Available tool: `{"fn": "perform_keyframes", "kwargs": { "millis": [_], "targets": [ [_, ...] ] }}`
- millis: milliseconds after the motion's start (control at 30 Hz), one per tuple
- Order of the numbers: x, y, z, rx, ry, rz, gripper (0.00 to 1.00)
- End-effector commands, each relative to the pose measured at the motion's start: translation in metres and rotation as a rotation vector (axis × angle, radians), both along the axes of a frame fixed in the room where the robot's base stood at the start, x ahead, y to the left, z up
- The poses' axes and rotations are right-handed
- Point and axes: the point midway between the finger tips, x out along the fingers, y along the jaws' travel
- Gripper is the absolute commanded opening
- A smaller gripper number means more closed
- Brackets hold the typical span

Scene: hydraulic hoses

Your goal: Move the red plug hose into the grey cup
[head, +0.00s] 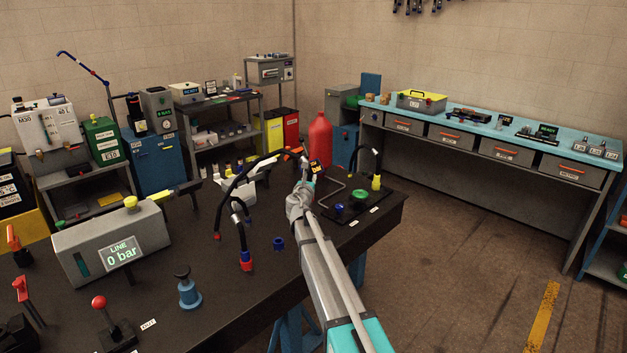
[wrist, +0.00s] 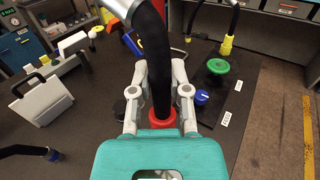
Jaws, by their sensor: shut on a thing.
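My gripper (wrist: 161,112) is shut on the red plug hose (wrist: 154,55), a thick black hose with a red collar (wrist: 160,119) between the fingers. The hose rises from the collar toward the top of the wrist view. In the head view my gripper (head: 306,182) is above the dark table, left of the black panel, and my arm hides most of the held plug. I cannot tell a grey cup for certain.
A black panel (head: 347,219) with a green knob (head: 360,195) and a yellow-ended hose (head: 376,182) is right of my gripper. A red bottle (head: 320,140) stands behind.

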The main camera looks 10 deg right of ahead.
Motion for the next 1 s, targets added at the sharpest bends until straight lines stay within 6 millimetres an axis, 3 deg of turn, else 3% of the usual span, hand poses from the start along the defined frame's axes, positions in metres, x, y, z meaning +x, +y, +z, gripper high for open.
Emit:
{"fn": "perform_keyframes", "kwargs": {
  "millis": [300, 1000],
  "targets": [
    [0.0, 0.0, 0.0, -0.001, 0.0, 0.0, 0.0],
    [0.0, 0.002, -0.044, -0.001, 0.0, 0.001, 0.0]
  ]
}}
